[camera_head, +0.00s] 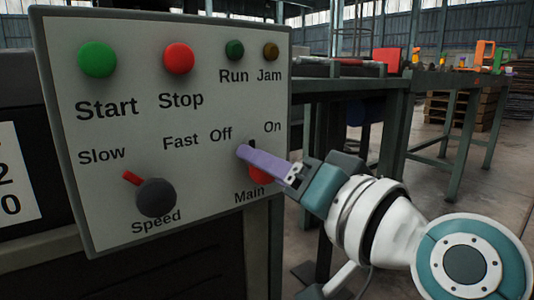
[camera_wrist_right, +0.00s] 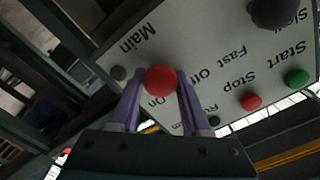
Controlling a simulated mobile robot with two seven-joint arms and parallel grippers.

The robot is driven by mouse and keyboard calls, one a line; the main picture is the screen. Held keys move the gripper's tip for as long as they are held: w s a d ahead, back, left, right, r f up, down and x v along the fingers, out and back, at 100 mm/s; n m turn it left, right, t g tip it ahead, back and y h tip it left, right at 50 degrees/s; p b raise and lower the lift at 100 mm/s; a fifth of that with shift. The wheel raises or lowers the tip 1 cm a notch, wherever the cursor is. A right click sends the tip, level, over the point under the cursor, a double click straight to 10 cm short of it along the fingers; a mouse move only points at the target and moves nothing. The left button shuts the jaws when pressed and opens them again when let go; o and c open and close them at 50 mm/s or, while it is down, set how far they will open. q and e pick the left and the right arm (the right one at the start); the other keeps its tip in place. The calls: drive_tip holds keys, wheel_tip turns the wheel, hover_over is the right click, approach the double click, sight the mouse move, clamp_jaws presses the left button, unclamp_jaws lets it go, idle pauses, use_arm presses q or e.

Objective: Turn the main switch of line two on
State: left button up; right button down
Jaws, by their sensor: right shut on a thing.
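A light-grey control panel (camera_head: 110,165) faces me. The red main switch (camera_head: 259,174) is at its lower right, above the "Main" label and below "Off" and "On". In the wrist view the switch's round red end (camera_wrist_right: 160,80) lies between my two purple fingertips. My right gripper (camera_head: 243,152) reaches in from the right and is shut on the switch. The gripper hides part of the switch in the head view. A dark bit shows above the fingers between "Off" and "On"; I cannot tell clearly which way the switch points. My left gripper is not in view.
The green Start (camera_head: 97,60) and red Stop (camera_head: 178,58) buttons and the Run (camera_head: 234,50) and Jam (camera_head: 270,50) lamps are along the top. The dark speed knob (camera_head: 156,198) with a red pointer is at lower left. Green benches (camera_head: 395,82) stand behind at right.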

drive_tip(key=m, duration=0.4)
drive_tip(key=shift+m+p, duration=0.3)
drive_tip(key=shift+p, duration=0.1)
drive_tip(key=shift+f+m+p, duration=0.2)
drive_tip(key=shift+m+p, duration=0.1)
drive_tip(key=shift+m, duration=2.2)
drive_tip(key=shift+c, duration=2)
unclamp_jaws()
